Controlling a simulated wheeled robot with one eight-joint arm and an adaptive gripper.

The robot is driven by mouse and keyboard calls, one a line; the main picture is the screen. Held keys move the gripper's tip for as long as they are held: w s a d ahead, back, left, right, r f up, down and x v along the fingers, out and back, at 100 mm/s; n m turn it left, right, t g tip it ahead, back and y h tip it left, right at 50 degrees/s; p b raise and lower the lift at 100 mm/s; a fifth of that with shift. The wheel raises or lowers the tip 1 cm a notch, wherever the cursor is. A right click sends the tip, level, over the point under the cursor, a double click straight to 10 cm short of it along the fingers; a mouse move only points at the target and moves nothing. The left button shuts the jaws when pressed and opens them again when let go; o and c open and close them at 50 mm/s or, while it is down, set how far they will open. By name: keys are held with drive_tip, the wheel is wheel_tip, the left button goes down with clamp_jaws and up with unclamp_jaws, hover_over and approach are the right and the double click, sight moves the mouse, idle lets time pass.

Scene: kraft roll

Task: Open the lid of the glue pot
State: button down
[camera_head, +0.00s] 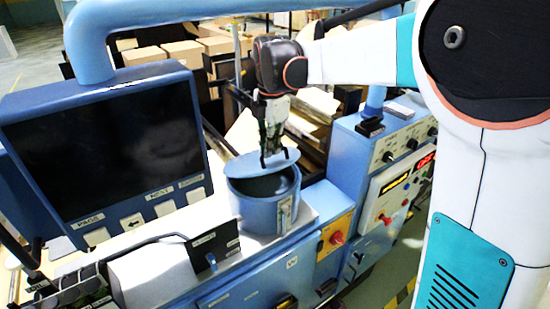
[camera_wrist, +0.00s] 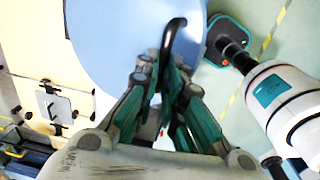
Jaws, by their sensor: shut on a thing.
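The glue pot (camera_head: 262,212) is a blue round pot on the light top of the blue machine, in the middle of the head view. Its blue disc lid (camera_head: 246,168) is raised at the front, and the dark inside of the pot shows below it. Whether the lid still touches the back rim is hidden. My gripper (camera_head: 270,157) is above the lid, shut on its dark handle. In the wrist view the lid (camera_wrist: 120,45) fills the upper middle, and its curved black handle (camera_wrist: 173,35) runs between the fingers of my gripper (camera_wrist: 168,80).
A large dark screen (camera_head: 105,150) with labelled buttons stands left of the pot. A control panel (camera_head: 385,150) with knobs is to the right, with a red knob (camera_head: 337,239) on a yellow plate nearer. A blue tube (camera_head: 92,45) arches over the back. Cardboard boxes (camera_head: 183,52) are behind.

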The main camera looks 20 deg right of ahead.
drive_tip(key=shift+w+a+r, duration=0.2)
drive_tip(key=shift+w+r, duration=0.4)
drive_tip(key=shift+r, duration=0.05)
drive_tip(key=shift+w+a+r, duration=0.2)
drive_tip(key=shift+w+r, duration=0.4)
drive_tip(key=shift+r, duration=0.05)
drive_tip(key=c, duration=1.8)
unclamp_jaws()
drive_tip(key=shift+o, duration=0.6)
drive_tip(key=shift+w+a+f, duration=0.15)
drive_tip(key=shift+w+f, duration=0.05)
drive_tip(key=shift+w, duration=0.2)
drive_tip(key=shift+s, duration=0.1)
drive_tip(key=shift+r, duration=0.1)
